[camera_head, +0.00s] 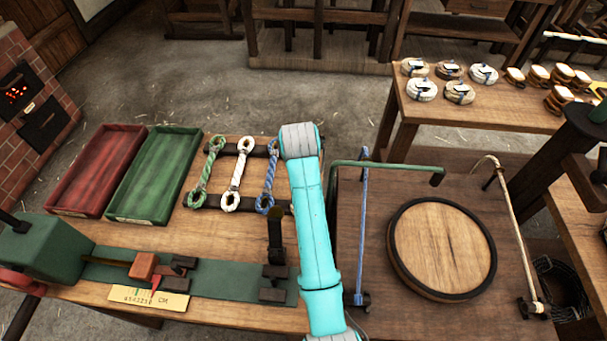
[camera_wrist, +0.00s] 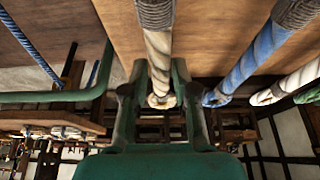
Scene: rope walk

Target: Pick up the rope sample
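In the wrist view a pale rope sample (camera_wrist: 158,52) with a grey-wrapped end and an eye loop lies between the two dark green fingers of my gripper (camera_wrist: 159,75). The fingers stand apart, with a gap on each side of the rope. To its right are a blue rope sample (camera_wrist: 250,62), a white one (camera_wrist: 287,86) and part of a green one (camera_wrist: 309,95). In the head view the green (camera_head: 206,172), white (camera_head: 237,175) and blue (camera_head: 267,188) samples lie across dark rails. My cyan arm hides my gripper and the pale sample there.
A red tray (camera_head: 62,198) and a green tray (camera_head: 121,205) are left of the samples. A green test bench (camera_head: 215,281) runs along the front. Right of my arm are a green bar frame (camera_head: 392,164), a hanging blue rope (camera_head: 362,225) and a round wooden board (camera_head: 440,245).

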